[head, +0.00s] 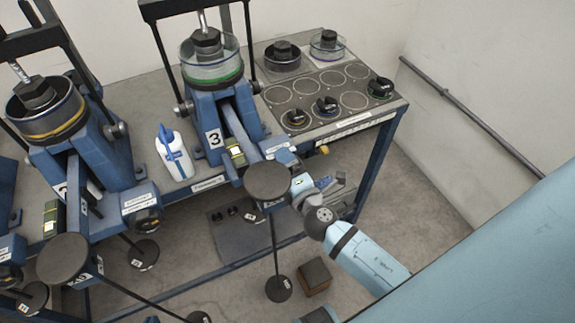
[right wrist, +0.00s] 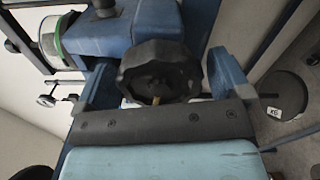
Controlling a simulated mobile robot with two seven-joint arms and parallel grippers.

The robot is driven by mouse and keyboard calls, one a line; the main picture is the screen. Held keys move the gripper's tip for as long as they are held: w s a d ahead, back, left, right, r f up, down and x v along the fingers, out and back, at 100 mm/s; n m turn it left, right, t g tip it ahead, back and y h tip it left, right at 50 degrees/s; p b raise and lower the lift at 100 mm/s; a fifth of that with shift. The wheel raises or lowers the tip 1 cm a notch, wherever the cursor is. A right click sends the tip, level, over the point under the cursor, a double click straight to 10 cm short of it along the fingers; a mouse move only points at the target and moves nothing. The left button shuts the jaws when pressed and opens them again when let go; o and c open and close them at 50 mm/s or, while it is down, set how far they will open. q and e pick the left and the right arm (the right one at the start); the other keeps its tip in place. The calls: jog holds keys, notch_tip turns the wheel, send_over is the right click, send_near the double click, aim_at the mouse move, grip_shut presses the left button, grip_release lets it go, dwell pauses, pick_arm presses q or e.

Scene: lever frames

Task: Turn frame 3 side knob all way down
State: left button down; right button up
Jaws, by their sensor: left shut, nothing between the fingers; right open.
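Frame 3 (head: 248,113) is a blue lever frame with a white 3 label and a green-ringed clear cup on top. Its side knob (right wrist: 157,68), black and lobed, fills the middle of the right wrist view. My right gripper (right wrist: 162,82) is open, with one blue finger on each side of the knob; I cannot tell whether either touches it. In the head view my right wrist covers the knob. My left gripper (head: 318,314) shows only in part at the bottom edge, shut and empty, away from frame 3.
A white bottle with a blue top (head: 174,152) stands left of frame 3. A panel with round spots and black knobbed weights (head: 327,104) lies to its right. A dark round disc (head: 268,181) and a hanging weight (head: 279,288) are close to my right arm. Another lever frame stands left.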

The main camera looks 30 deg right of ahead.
pick_arm(q)
jog(key=f+b, duration=0.2)
jog(key=shift+d+f+b, duration=0.15)
jog(key=shift+d+b, duration=0.05)
jog(key=shift+b, duration=0.1)
pick_arm(e)
jog(key=s, duration=0.6)
jog(key=shift+a, duration=0.15)
pick_arm(q)
jog(key=shift+a, duration=0.15)
pick_arm(e)
jog(key=s+a+f+m+g+y, duration=0.2)
jog(key=s+f+m+g, duration=0.25)
jog(key=f+m, duration=0.35)
jog(key=s+a+f+m+g+y, duration=0.25)
jog(key=s+f+m, duration=0.3)
jog(key=m, duration=0.35)
pick_arm(q)
notch_tip(320, 180, up, 15)
jog(key=p, duration=1.6)
jog(key=shift+s+a+f+p, duration=0.15)
jog(key=shift+s+a+p, duration=0.1)
jog(key=shift+a+p, duration=0.15)
pick_arm(e)
notch_tip(320, 180, up, 14)
jog(key=d, duration=0.1)
